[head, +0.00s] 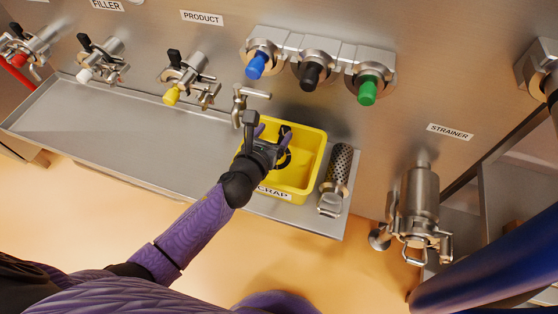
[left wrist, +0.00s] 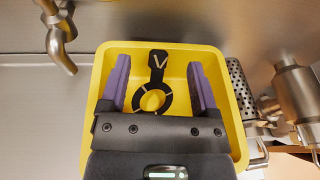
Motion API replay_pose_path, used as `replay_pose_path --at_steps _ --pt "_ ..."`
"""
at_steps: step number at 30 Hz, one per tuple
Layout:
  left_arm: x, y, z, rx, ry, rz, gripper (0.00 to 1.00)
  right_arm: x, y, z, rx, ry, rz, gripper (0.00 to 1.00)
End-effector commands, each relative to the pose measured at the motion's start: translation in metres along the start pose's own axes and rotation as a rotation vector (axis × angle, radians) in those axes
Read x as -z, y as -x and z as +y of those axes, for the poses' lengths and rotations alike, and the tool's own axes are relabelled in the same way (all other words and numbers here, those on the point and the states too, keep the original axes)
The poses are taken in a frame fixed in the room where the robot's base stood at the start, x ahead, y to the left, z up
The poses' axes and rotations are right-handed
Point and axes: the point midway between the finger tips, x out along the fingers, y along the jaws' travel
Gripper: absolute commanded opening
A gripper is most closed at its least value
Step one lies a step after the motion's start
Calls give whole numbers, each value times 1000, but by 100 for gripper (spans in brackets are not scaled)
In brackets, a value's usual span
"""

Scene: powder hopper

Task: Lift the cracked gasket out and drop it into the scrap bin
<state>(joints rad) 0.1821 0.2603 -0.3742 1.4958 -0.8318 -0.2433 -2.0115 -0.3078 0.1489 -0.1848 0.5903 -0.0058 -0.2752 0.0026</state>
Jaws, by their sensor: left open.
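The black ring gasket with a tab (left wrist: 157,62) shows between my fingers in the left wrist view, with yellow seen through its ring. In the head view the gasket (head: 286,157) is partly hidden by my gripper. It is within the outline of the yellow scrap bin (head: 312,165); I cannot tell whether it rests on the bin floor. The bin also fills the middle of the left wrist view (left wrist: 226,70). My left gripper (head: 272,135) is over the bin, its purple fingers apart on either side of the gasket, not touching it. My right gripper is out of view.
The bin stands on a steel shelf (head: 130,125). A perforated strainer tube (head: 341,163) lies just right of it. A small tap (head: 240,98) is close behind-left. Blue, black and green capped ports (head: 312,75) are on the wall above. The shelf's left part is clear.

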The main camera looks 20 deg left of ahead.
Motion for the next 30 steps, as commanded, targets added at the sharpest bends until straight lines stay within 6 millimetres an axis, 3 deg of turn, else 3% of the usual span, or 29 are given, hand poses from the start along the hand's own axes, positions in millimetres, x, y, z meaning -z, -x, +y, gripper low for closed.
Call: replay_pose_path --at_steps 7,13,27,30 --pt "-4 53 0 0 -1 2 79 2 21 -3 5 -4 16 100" --pt "-1 91 0 1 0 1 79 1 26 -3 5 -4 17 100" --pt "0 98 0 0 1 1 79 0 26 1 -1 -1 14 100" --pt "17 102 4 -17 113 60 79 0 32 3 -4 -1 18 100"
